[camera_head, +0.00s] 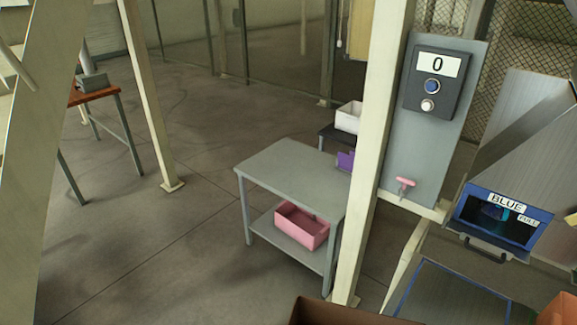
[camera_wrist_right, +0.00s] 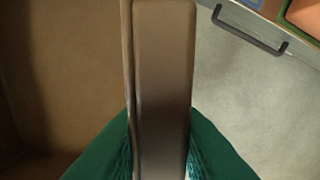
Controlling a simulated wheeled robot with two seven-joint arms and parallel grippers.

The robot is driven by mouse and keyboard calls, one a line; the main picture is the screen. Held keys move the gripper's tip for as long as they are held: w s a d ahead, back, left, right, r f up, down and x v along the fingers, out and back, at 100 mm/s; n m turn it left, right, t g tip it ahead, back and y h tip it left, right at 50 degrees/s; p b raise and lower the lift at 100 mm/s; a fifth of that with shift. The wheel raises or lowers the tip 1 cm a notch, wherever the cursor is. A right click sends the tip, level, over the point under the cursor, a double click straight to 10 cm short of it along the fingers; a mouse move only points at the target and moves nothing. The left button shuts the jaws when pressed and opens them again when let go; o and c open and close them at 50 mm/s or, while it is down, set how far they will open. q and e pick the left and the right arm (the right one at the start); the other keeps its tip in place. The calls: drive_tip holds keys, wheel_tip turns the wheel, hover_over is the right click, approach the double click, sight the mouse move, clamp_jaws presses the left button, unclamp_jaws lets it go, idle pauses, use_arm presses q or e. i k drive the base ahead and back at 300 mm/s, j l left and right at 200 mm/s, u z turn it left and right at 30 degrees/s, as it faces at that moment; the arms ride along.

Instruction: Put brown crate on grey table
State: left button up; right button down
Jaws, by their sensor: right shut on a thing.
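The brown crate (camera_head: 345,314) shows only as a rim at the bottom edge of the head view; the rest is cut off. In the right wrist view, the crate's wall (camera_wrist_right: 165,70) stands between the green fingers of my right gripper (camera_wrist_right: 160,145), which is shut on it. The crate's inside fills the left of that view. The grey table (camera_head: 290,168) stands near the middle of the head view, with a bare top. My left gripper is not in view.
A pink crate (camera_head: 301,226) sits on the grey table's lower shelf. A pale post (camera_head: 371,150) stands just right of the table. A blue-framed bin marked BLUE (camera_head: 503,221) is at the right. Open floor (camera_head: 150,240) lies left of the table.

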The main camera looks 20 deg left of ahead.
sight(291, 171)
drive_tip(key=i+j+u, duration=0.25)
drive_tip(key=i+u, duration=0.25)
drive_tip(key=i, duration=0.15)
drive_tip(key=i+u, duration=0.45)
drive_tip(key=i, duration=0.2)
drive_tip(key=i+u, duration=0.3)
drive_tip(key=i, duration=0.15)
drive_tip(key=i+u, duration=0.35)
drive_tip(key=i+l+z, duration=0.15)
drive_tip(key=i, duration=0.25)
drive_tip(key=i+z, duration=0.15)
drive_tip(key=i, duration=0.25)
drive_tip(key=i+l+z, duration=0.4)
drive_tip(key=k+j, duration=0.05)
drive_tip(key=j, duration=0.05)
